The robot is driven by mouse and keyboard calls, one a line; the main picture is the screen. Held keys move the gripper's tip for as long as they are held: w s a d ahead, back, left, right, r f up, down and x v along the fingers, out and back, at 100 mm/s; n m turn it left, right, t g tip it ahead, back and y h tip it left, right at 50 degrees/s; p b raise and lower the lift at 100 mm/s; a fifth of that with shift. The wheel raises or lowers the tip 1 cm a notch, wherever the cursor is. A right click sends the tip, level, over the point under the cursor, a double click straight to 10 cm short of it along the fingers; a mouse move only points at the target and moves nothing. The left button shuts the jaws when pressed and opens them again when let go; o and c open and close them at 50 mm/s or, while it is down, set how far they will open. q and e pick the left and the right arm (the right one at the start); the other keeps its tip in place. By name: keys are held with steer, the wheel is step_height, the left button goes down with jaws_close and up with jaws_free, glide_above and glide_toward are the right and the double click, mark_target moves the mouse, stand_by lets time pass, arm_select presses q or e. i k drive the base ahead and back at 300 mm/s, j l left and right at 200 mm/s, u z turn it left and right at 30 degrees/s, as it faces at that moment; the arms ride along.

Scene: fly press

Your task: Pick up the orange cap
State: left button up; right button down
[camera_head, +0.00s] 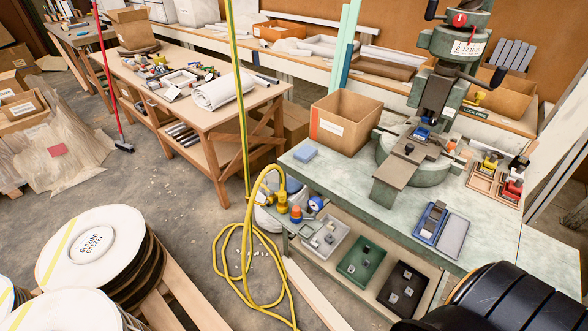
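A small orange piece (452,144) sits at the right side of the green fly press (436,110), on or just above the pale green bench (345,207). Another small orange-topped item (296,213) stands lower down at the left end of the bench, beside a yellow item and a blue roll. Both are too small for me to tell which is the orange cap. Neither of my grippers is in view.
An open cardboard box (345,119) stands at the back of the bench. A blue tray (430,222), a grey tray (453,238) and wooden trays (482,184) with coloured items lie on it. A yellow hose (246,228) hangs at its left.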

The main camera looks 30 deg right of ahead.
mark_target(296, 211)
steer(key=z, duration=0.9)
steer(key=i+l+u, duration=0.1)
steer(key=l+u, duration=0.4)
